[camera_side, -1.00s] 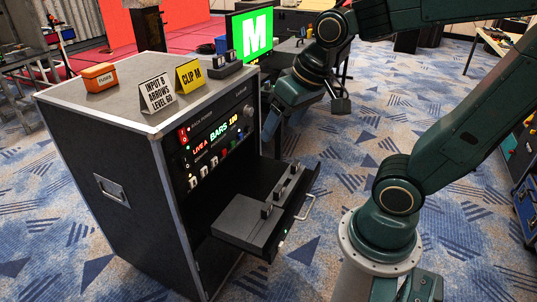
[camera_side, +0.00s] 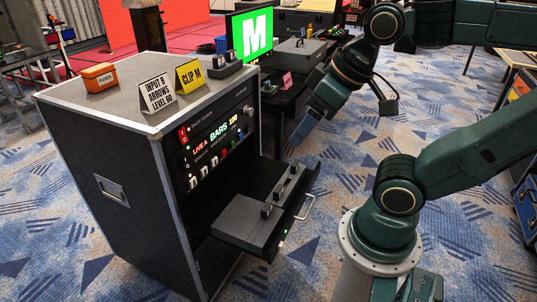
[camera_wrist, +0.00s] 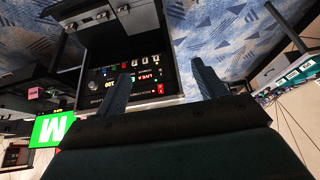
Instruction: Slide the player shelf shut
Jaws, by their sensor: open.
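The player shelf (camera_side: 294,222) is slid out from the lower front of the black rack cabinet (camera_side: 110,190). In the wrist view the shelf unit (camera_wrist: 105,20) shows upside down at the top. My gripper (camera_side: 296,142) hangs above and beyond the shelf's far end, in front of the rack and apart from both. In the wrist view its two blue fingers (camera_wrist: 161,68) are spread with nothing held between them.
On the rack top stand an orange box (camera_side: 99,77), a card reading INPUT B (camera_side: 158,92), a yellow CLIP M card (camera_side: 189,75) and a small control box (camera_side: 225,70).

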